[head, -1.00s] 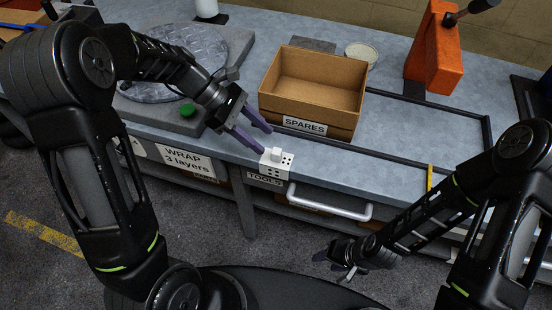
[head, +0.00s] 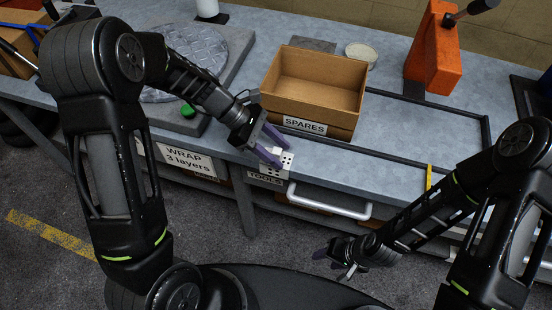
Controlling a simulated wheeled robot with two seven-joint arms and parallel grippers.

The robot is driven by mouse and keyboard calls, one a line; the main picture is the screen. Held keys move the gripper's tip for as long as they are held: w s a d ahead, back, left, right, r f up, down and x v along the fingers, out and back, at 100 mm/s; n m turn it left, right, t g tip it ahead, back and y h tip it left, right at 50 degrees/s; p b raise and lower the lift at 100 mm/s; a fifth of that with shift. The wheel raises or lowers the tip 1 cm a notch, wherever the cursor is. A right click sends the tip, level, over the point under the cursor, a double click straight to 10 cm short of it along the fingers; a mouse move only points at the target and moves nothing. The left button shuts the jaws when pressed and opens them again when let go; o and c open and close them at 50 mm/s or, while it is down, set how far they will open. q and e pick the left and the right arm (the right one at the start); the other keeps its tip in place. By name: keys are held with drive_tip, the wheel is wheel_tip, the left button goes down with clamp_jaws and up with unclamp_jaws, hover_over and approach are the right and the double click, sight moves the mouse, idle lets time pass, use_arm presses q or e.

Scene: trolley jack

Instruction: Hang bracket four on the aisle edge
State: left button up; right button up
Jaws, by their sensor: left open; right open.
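A small white bracket (head: 287,160) with dark holes and a raised block sits at the bench's front edge, above the TOOLS label. I cannot read a number on it. My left gripper (head: 281,153) is open, its purple fingers over the bracket and partly hiding it; I cannot tell whether they touch it. My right gripper (head: 332,268) is open and empty, low in front of the bench. The aisle-side edge of the bench (head: 345,185) runs along the front.
A cardboard SPARES box (head: 312,128) stands behind the bracket. A silver handle (head: 330,205) sticks out below the edge, right of the bracket. A yellow strip (head: 429,178) marks the edge further right. An orange block (head: 433,55) stands at the back.

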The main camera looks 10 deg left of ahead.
idle(0.5)
use_arm(q)
clamp_jaws()
idle(0.3)
